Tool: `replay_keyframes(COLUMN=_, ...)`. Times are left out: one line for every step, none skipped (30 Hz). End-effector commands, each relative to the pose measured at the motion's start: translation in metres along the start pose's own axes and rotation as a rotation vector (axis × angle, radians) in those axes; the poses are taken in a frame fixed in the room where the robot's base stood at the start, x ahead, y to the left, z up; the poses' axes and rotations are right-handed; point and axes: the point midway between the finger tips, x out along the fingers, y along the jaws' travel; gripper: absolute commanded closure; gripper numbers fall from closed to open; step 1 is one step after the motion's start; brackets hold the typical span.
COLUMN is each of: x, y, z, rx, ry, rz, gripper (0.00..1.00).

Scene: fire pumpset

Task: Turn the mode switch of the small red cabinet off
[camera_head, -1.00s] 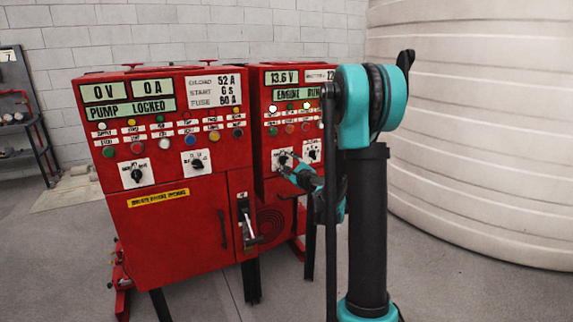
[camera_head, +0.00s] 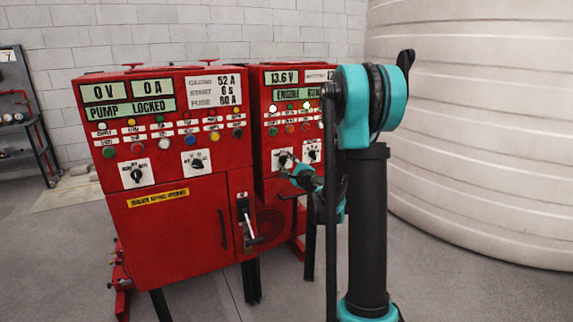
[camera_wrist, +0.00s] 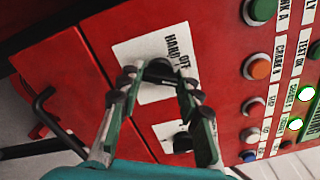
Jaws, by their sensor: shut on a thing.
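The small red cabinet (camera_head: 286,143) is the right one in the head view, lit "ENGINE RUN…" on its display. Its mode switch (camera_wrist: 160,69) is a black knob on a white plate marked HAND and OFF, in the upper middle of the wrist view. My gripper (camera_wrist: 158,78) is shut on this knob, one finger on either side. In the head view my gripper (camera_head: 289,167) is at the left switch plate and covers part of it. The knob's exact pointing direction is hard to tell behind the fingers.
A second black knob (camera_wrist: 182,142) sits on a neighbouring plate, close by a finger. Coloured buttons (camera_wrist: 257,68) line the panel. The larger red cabinet (camera_head: 165,235) stands to the left. A big pale tank (camera_head: 480,130) fills the right side.

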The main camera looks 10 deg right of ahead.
Motion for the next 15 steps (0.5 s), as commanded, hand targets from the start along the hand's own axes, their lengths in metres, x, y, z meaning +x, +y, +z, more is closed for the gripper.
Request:
replay_keyframes(x=-0.0004, y=0.0003, z=0.0001, rx=-0.041, ry=0.000, rz=0.000, gripper=0.95)
replay_keyframes(x=-0.0004, y=0.0003, z=0.0001, rx=-0.066, ry=0.000, rz=0.000, gripper=0.95)
replay_keyframes(x=-0.0004, y=0.0004, z=0.0001, rx=-0.101, ry=0.000, rz=0.000, gripper=0.95)
replay_keyframes(x=-0.0004, y=0.0004, z=0.0001, rx=-0.127, ry=0.000, rz=0.000, gripper=0.95)
replay_keyframes(x=-0.0004, y=0.0004, z=0.0001, rx=-0.152, ry=0.000, rz=0.000, gripper=0.95)
replay_keyframes(x=-0.0004, y=0.0004, z=0.0001, rx=-0.185, ry=0.000, rz=0.000, gripper=0.95)
replay_keyframes(x=-0.0004, y=0.0004, z=0.0002, rx=-0.210, ry=0.000, rz=0.000, gripper=0.95)
replay_keyframes(x=-0.0005, y=0.0004, z=0.0002, rx=-0.234, ry=0.000, rz=0.000, gripper=0.95)
replay_keyframes(x=-0.0005, y=0.0004, z=0.0002, rx=-0.265, ry=0.000, rz=0.001, gripper=0.95)
replay_keyframes(x=-0.0005, y=0.0004, z=0.0002, rx=-0.287, ry=0.000, rz=0.001, gripper=0.95)
replay_keyframes(x=-0.0005, y=0.0004, z=0.0002, rx=-0.308, ry=0.000, rz=0.001, gripper=0.95)
replay_keyframes(x=-0.0005, y=0.0004, z=0.0002, rx=-0.335, ry=0.000, rz=0.001, gripper=0.95)
replay_keyframes(x=-0.0005, y=0.0005, z=0.0002, rx=-0.355, ry=0.000, rz=0.001, gripper=0.95)
replay_keyframes(x=-0.0005, y=0.0005, z=0.0002, rx=-0.372, ry=0.000, rz=0.001, gripper=0.95)
replay_keyframes(x=-0.0005, y=0.0005, z=0.0002, rx=-0.395, ry=0.000, rz=0.001, gripper=0.95)
